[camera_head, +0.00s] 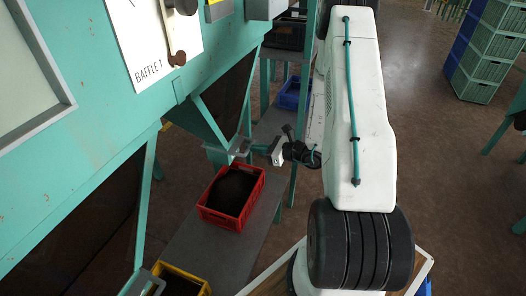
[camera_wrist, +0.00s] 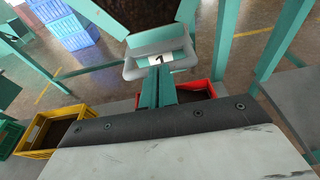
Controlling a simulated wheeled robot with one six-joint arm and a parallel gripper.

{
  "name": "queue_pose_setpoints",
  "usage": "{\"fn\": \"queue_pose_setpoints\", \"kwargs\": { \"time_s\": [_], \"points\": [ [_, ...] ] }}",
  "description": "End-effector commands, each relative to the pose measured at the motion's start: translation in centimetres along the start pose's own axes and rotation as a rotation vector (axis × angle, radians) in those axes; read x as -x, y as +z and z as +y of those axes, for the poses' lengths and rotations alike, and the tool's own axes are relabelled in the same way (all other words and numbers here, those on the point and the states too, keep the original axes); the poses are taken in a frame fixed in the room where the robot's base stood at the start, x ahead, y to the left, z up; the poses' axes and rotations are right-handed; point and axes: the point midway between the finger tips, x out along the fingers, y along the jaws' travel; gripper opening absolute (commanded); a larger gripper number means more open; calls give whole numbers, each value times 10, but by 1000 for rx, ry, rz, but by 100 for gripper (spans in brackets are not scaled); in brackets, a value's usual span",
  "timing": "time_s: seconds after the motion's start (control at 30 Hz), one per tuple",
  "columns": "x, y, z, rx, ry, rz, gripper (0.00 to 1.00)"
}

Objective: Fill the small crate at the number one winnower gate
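The number one gate (camera_head: 240,147) is a grey piece at the bottom of the teal hopper. It also shows in the wrist view (camera_wrist: 135,70), with a label marked 1. My gripper (camera_head: 257,148) reaches it from the right. In the wrist view my gripper (camera_wrist: 158,76) has its teal fingers close together at the gate's grey front bar, and they look shut on it. A small red crate (camera_head: 223,221) stands on the grey bench below the gate, with dark brown material in it. In the wrist view the red crate (camera_wrist: 203,88) is partly hidden behind the fingers.
A yellow crate (camera_head: 199,281) with dark contents stands nearer on the grey bench (camera_head: 240,258). A blue crate (camera_head: 291,92) lies further back. A panel marked BAFFLE 1 (camera_head: 140,45) has a lever. Stacked green crates (camera_head: 490,55) stand at the far right. Teal legs frame the bench.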

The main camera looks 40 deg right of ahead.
Motion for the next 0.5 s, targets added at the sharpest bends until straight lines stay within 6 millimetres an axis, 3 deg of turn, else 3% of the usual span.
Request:
{"fn": "queue_pose_setpoints", "kwargs": {
  "time_s": [0.1, 0.27, 0.5],
  "points": [
    [-5, 4, -1, 11, 6, -8, 0],
    [6, 5, -3, 11, 5, -9, 0],
    [55, 5, -6, 4, -2, -5, 0]
  ]
}}
